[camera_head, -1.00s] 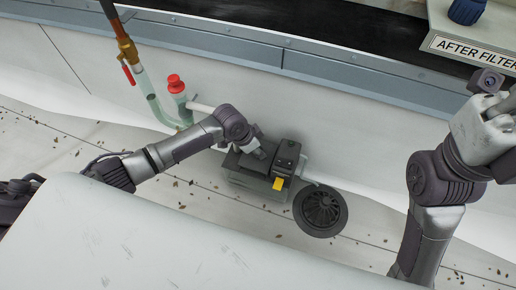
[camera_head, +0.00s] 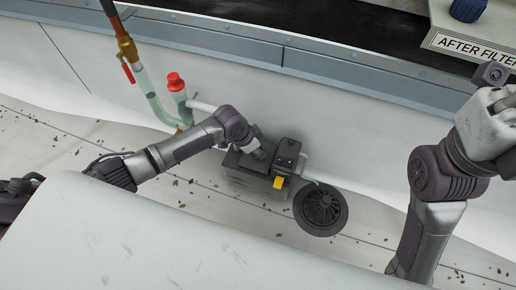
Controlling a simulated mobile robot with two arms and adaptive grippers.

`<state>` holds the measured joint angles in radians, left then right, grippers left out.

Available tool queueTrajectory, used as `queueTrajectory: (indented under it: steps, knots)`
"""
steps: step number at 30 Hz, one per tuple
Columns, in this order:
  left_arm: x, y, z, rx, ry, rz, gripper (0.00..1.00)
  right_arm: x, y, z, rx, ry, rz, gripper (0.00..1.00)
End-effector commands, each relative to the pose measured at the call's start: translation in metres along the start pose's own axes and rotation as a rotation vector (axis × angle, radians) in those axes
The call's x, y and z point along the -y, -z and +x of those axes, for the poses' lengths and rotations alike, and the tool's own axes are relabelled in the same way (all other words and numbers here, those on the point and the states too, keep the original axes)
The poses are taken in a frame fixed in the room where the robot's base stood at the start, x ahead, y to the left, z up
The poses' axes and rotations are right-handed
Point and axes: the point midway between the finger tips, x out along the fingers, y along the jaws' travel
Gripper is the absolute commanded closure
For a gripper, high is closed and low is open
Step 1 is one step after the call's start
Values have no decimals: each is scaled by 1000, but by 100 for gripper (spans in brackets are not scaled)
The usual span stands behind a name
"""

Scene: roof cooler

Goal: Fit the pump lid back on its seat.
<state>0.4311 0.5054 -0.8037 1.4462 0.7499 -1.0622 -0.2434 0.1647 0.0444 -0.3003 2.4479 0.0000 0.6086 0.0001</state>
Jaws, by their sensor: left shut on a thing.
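The pump box (camera_head: 248,186) stands on the pale floor against the wall, with translucent grey sides. Its dark flat lid (camera_head: 238,163) lies over the left part of the top. A black block (camera_head: 287,152) with a yellow tag (camera_head: 279,182) sits at the right of the top. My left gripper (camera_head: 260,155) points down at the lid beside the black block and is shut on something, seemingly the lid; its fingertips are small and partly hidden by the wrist. Whether the lid sits flush cannot be told. My right arm stands at the right edge; its gripper is out of view.
A round black drain grate (camera_head: 320,208) lies right of the box. A clear pipe with a red cap (camera_head: 175,82) and a red-handled valve (camera_head: 128,72) stand at the left. A shelf with an "AFTER FILTER" label (camera_head: 470,50) is at upper right. Dry leaves litter the floor.

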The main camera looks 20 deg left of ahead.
Motion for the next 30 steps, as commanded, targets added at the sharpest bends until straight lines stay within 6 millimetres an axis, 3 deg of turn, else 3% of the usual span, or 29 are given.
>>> queueTrajectory:
  steps: [30]
  knots:
    - [0, -5, 12, 0, 0, 0, 100, 1, 0, 0, -2, 13, -2, 100]
